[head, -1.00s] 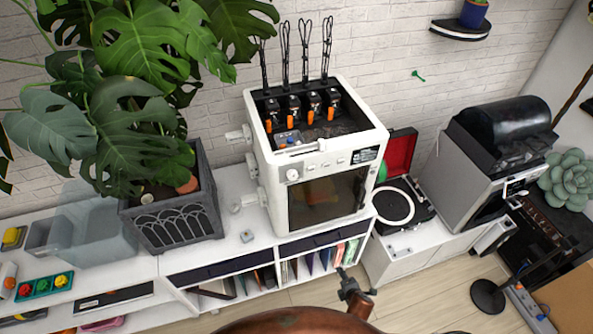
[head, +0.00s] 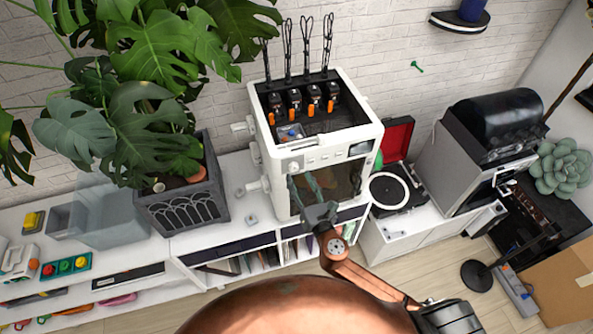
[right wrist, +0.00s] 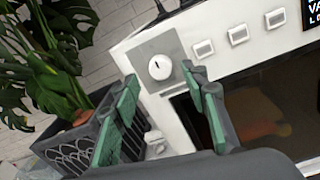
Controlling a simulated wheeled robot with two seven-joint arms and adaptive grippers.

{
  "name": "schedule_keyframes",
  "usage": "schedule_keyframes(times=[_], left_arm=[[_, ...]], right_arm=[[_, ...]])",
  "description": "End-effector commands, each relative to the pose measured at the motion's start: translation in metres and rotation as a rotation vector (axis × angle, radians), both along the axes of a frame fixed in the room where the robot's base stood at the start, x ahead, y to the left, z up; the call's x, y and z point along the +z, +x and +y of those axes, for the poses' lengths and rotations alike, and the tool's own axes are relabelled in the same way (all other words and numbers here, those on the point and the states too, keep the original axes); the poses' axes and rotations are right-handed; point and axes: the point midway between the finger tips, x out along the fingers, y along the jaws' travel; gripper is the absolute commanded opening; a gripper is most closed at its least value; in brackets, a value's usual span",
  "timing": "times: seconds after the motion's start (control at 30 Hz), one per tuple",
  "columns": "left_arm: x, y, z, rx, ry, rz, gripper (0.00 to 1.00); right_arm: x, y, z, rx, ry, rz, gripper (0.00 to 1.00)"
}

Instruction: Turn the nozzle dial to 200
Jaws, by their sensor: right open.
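The nozzle dial (right wrist: 160,67) is a round white knob on a grey square plate, at the upper left of the printer's front panel. It has a small dark mark, and I cannot read a number at it. The dial also shows small in the head view (head: 294,167). The white printer (head: 376,132) stands on the low cabinet. My right gripper (head: 302,180) is in front of the printer, just below the dial. In the right wrist view its green-padded fingers (right wrist: 160,77) are spread, with the dial between and beyond the tips; contact does not show. My left gripper is out of view.
Several small buttons (right wrist: 238,34) sit in a row right of the dial, above the dark door window. A planter (head: 185,210) with a large leafy plant stands left of the printer. A turntable (head: 390,193) stands to the right. Small white knobs stick out from the printer's left side.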

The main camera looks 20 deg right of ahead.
Motion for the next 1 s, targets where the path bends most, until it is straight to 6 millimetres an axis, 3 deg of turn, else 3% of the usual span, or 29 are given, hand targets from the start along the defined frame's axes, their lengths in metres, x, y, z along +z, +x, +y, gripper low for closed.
schedule_keyframes(times=[0.23, 0.6, 1.0], left_arm=[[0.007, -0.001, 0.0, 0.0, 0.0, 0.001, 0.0], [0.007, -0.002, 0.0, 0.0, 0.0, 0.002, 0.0], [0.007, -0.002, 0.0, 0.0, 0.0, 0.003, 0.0]], right_arm=[[0.001, 0.03, 0.003, 0.0, 0.001, 0.0, 0.41], [-0.001, 0.035, 0.003, 0.0, 0.003, 0.002, 0.4], [-0.001, 0.035, 0.003, -0.001, 0.003, 0.002, 0.13]])
